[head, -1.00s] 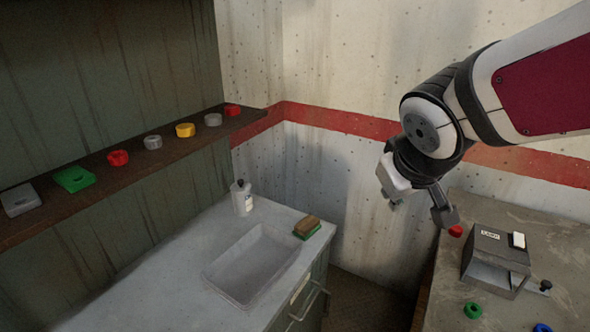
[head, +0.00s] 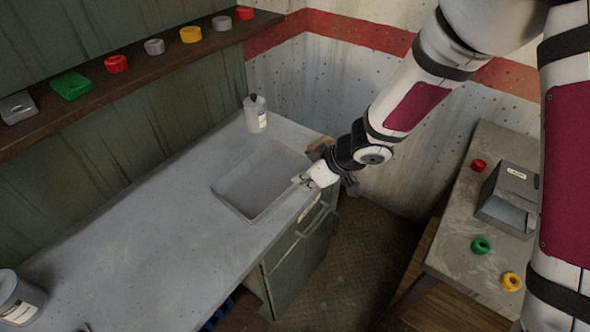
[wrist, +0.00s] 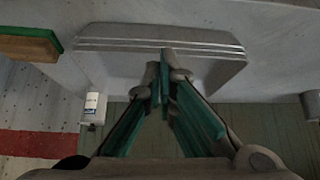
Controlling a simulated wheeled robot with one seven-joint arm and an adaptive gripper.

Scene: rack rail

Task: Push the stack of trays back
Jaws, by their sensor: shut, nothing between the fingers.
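The stack of trays (head: 262,180) is grey and shallow, lying on the pale counter. In the wrist view the stack (wrist: 120,62) shows layered rim lines along one long edge. My gripper (head: 301,180) is at the stack's right edge in the head view, low over the counter. In the wrist view my gripper (wrist: 166,78) has its green fingers together, with nothing between them. The fingertips overlap the stack in that view and hide part of it. I cannot tell whether they touch it.
A white bottle (head: 255,114) stands behind the stack. A brown-and-green sponge (wrist: 30,42) lies beside it. A canister (head: 20,300) stands at the counter's near left. A shelf (head: 135,75) with coloured pieces runs above. A side table (head: 455,262) is at the right.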

